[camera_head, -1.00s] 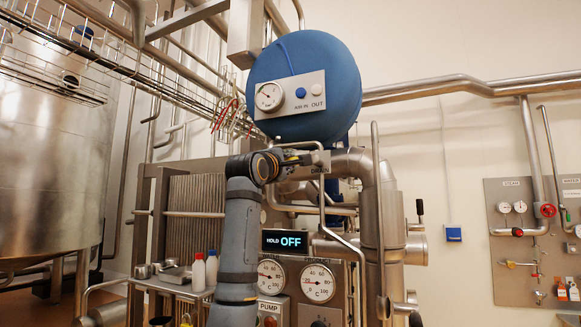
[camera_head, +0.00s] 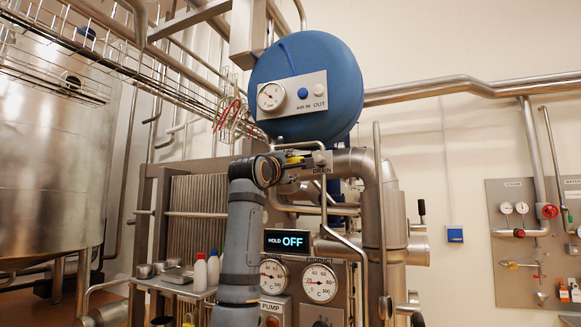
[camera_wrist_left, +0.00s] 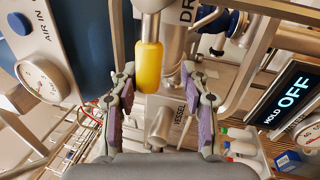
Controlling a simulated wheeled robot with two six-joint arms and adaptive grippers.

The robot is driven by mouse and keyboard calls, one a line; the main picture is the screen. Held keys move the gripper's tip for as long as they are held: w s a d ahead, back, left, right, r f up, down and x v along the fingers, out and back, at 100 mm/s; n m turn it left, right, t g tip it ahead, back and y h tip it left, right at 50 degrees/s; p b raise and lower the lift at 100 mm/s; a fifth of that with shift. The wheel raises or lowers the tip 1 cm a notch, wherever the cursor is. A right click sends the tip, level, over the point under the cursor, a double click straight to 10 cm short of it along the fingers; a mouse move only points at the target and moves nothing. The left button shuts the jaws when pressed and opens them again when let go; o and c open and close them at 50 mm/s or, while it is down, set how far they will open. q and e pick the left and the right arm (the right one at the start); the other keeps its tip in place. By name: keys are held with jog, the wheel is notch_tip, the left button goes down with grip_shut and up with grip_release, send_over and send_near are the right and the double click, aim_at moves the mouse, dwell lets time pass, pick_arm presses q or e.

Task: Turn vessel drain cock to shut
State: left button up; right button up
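The vessel drain cock shows a yellow lever handle (camera_wrist_left: 149,66) in the left wrist view, on a metal stem beside plates lettered "DR…" and "VESSEL" (camera_wrist_left: 179,112). I see gaps between the fingers and the handle. In the head view my left gripper (camera_head: 296,156) is at the drain pipe below the blue vessel (camera_head: 312,85), covering much of the cock. My right gripper is not in view.
A "DRAIN" label (camera_head: 322,171) and bent pipes stand close to the right of the gripper. Below are a "HOLD OFF" display (camera_head: 286,241) and dial gauges (camera_head: 320,283). A shelf with bottles (camera_head: 199,271) is at the lower left.

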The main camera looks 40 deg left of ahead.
pick_arm(q)
jog(key=shift+s, duration=0.2)
jog(key=v, duration=1.1)
jog(key=shift+s, duration=0.25)
jog(key=shift+d+f, duration=0.15)
